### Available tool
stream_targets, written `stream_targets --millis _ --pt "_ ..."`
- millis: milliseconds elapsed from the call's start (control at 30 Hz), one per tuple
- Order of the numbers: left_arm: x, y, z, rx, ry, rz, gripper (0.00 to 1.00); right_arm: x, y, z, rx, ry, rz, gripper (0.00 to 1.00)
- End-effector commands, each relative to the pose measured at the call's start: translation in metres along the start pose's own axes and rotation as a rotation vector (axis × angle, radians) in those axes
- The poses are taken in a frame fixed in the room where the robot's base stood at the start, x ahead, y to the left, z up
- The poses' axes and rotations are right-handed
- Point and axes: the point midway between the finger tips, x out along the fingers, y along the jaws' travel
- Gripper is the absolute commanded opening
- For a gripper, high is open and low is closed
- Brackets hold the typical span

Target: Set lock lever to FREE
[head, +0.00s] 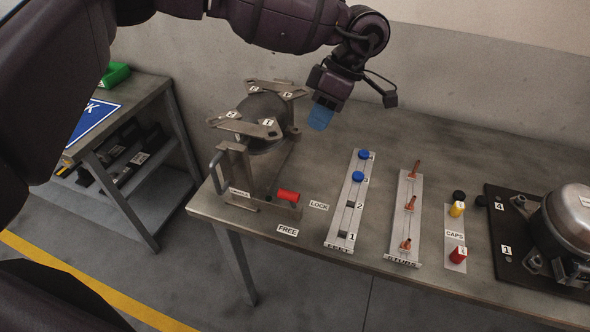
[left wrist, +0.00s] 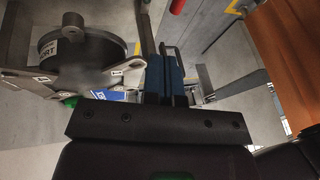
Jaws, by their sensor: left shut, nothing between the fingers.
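The lock lever has a red handle (head: 288,195) at the front of the clamp fixture on the bench. The handle points right, toward the LOCK label (head: 319,205). The FREE label (head: 287,230) lies in front of it. The fixture (head: 236,160) holds a dark round compressor (head: 262,118) under numbered metal arms. My left gripper (head: 320,117), with blue fingers, is shut and empty, above the bench behind and right of the handle, apart from it. The fingers also show in the left wrist view (left wrist: 165,78), beside the fixture's dark round part (left wrist: 82,50). My right gripper is out of view.
Right of the lever stand a strip with blue caps (head: 347,215), a strip with copper-coloured stubs (head: 405,225) and a caps strip (head: 455,235). A second compressor (head: 570,220) sits at far right. A metal loop handle (head: 215,172) rises at the fixture's left.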

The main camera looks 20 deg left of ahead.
Motion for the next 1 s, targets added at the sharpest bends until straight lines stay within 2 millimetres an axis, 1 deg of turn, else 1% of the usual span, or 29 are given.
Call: stream_targets --millis 133,233,700,900,1000 --pt "0.007 -0.001 -0.003 0.0 0.015 -0.009 0.0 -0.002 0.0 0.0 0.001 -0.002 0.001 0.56" --pt "0.018 -0.002 -0.003 0.001 0.014 -0.009 0.0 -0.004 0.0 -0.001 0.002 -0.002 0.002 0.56" --pt "0.099 -0.003 -0.003 0.002 0.012 -0.009 0.0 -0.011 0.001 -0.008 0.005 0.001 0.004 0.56" --pt "0.12 -0.016 0.003 0.003 0.011 -0.006 0.0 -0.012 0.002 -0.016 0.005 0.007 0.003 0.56" --pt "0.128 -0.02 0.004 0.003 0.012 -0.007 0.0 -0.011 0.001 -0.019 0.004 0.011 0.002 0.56"
